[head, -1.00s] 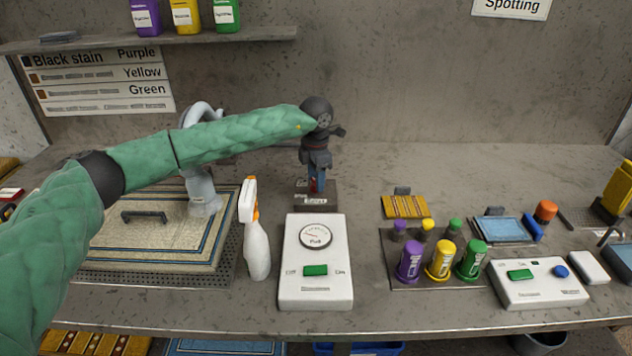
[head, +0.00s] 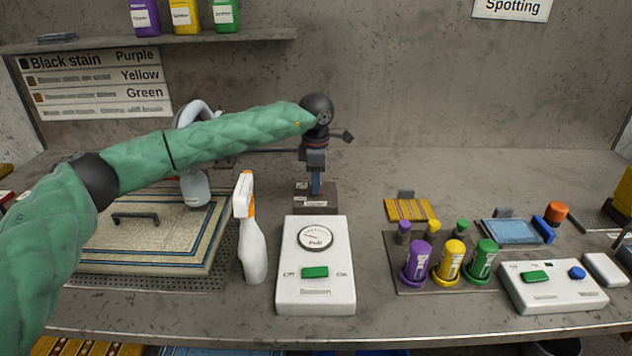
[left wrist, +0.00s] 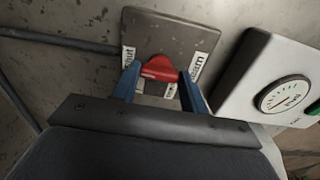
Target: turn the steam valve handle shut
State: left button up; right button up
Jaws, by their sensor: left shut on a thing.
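The red steam valve handle (left wrist: 160,68) shows in the left wrist view, on a dark brown plate (left wrist: 172,34) with small white labels around it. In the head view my left gripper (head: 316,186) points down at the valve plate (head: 316,201), behind the white gauge box. The gripper hides the handle there. My right gripper is not in view.
The white gauge box (head: 315,270) stands just in front of the valve. A white spray bottle (head: 250,240) stands left of it, near a framed rug (head: 150,235). Purple, yellow and green bottles (head: 450,262) and a control box (head: 553,286) are at right.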

pick_arm(q)
jog(key=shift+w+a+r, duration=0.1)
jog(key=o, duration=1)
jog(key=shift+r, duration=0.5)
notch_tip(320, 180, up, 6)
jog(key=shift+r+b, duration=0.2)
jog(key=shift+b, duration=0.45)
jog(key=shift+r, duration=0.15)
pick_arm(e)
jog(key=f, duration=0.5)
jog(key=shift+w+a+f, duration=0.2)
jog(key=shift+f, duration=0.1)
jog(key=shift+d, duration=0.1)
